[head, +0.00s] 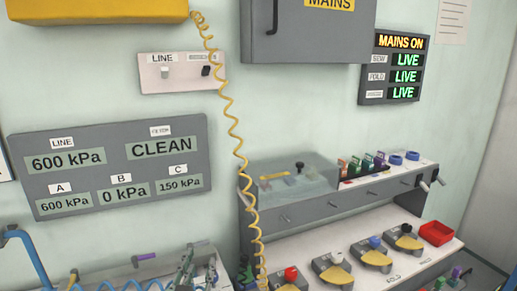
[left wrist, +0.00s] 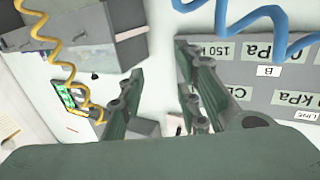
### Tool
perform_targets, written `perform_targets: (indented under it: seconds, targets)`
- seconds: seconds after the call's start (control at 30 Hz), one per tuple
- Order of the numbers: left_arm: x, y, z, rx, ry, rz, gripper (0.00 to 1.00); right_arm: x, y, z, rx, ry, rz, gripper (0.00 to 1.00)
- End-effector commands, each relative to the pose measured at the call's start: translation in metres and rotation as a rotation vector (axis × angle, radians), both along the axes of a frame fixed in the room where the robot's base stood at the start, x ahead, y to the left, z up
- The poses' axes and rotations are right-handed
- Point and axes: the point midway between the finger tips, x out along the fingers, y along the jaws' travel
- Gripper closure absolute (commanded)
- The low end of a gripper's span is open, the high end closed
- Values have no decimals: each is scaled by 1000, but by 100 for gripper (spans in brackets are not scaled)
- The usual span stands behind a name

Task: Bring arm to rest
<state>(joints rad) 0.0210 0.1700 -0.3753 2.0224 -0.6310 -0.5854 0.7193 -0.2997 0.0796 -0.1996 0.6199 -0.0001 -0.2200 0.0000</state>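My left gripper (head: 187,267) shows only in part at the bottom edge of the head view, in front of the pale bench at lower left. In the left wrist view my left gripper (left wrist: 160,68) has its two grey-green fingers well apart, with nothing between them. The rest of my left arm is cut off by the head view's lower edge. My right gripper cannot be made out in either view.
A yellow coiled hose (head: 236,130) hangs near the left gripper. A blue hose (head: 28,250) is at lower left. The pressure panel (head: 110,205) is on the wall. A bench (head: 310,245) holds yellow-based devices and a red tray (head: 436,233).

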Motion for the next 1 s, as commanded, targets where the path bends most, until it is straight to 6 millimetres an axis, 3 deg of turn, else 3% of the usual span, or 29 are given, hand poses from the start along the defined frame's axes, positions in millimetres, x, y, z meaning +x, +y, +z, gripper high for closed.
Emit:
perform_targets:
  seconds: [0.03, 0.1, 0.2, 0.3, 0.5, 0.7, 0.77, 1.0]
  targets:
    - [-21, 18, -31, -2, 116, 50, 69, 1, 0, 0, 0, -1, 0, 100]
    - [-52, 38, -70, 9, 280, 101, 69, 1, 0, 0, 0, -2, 0, 100]
    - [-104, 57, -119, 33, 511, 129, 69, 1, 0, 0, 0, -2, 0, 100]
    - [-155, 66, -154, 58, 706, 118, 69, 1, 0, 0, 0, -2, 0, 100]
    - [-238, 69, -190, 101, 982, 44, 69, 1, 0, 0, 0, -2, 0, 100]
    - [-306, 66, -203, 133, 1180, -52, 69, 1, 0, 0, 0, -2, 0, 100]
    - [-326, 64, -205, 141, 1233, -86, 69, 1, 0, 0, 0, -1, 0, 100]
    - [-313, 62, -270, 146, 1257, -90, 69, -1, 0, -12, 0, 1, 1, 100]
